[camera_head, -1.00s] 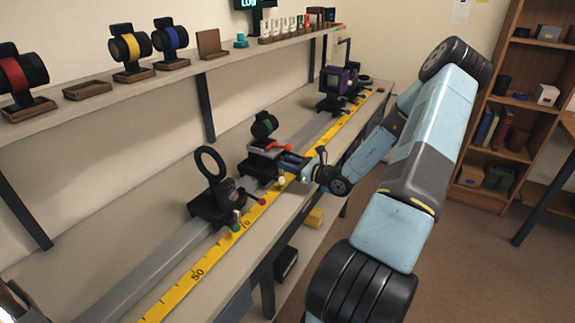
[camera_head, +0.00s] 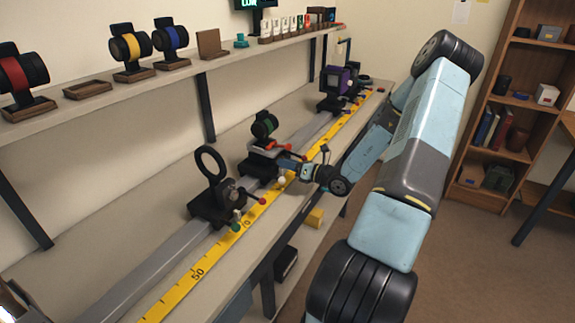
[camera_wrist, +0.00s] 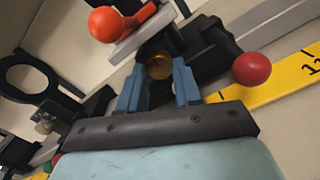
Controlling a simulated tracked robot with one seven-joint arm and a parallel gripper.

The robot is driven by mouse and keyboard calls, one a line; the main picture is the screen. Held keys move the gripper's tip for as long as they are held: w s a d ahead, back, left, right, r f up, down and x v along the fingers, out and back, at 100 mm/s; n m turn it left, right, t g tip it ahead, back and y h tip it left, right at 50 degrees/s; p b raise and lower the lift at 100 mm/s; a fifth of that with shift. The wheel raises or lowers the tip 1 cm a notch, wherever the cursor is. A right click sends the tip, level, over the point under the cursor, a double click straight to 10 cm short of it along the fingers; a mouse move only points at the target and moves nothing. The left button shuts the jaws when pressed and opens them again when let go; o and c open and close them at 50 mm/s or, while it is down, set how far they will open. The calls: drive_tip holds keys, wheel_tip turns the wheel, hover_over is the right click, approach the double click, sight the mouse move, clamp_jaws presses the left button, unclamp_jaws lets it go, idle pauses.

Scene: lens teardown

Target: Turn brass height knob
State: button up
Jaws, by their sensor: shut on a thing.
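The brass height knob (camera_wrist: 159,66) shows in the wrist view, between the two blue fingers of my gripper (camera_wrist: 158,84). My gripper is shut on it, with a finger on either side. The brass knob is hidden there behind the fingers. An orange lever with a ball end (camera_wrist: 104,25) sits just above the knob in the wrist view.
A red ball knob (camera_wrist: 251,69) is close to the right of my fingers. A black ring holder (camera_head: 211,170) stands nearer on the rail, and a purple unit (camera_head: 338,80) farther along. A yellow scale (camera_head: 190,280) runs beside the rail. A shelf (camera_head: 110,95) hangs above.

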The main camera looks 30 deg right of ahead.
drive_tip(key=o, duration=1)
drive_tip(key=shift+o, duration=0.2)
drive_tip(key=v, duration=1.3)
drive_tip(key=shift+s+d, duration=0.2)
drive_tip(key=shift+s, duration=0.1)
drive_tip(key=shift+s+f, duration=0.1)
drive_tip(key=shift+s, duration=0.05)
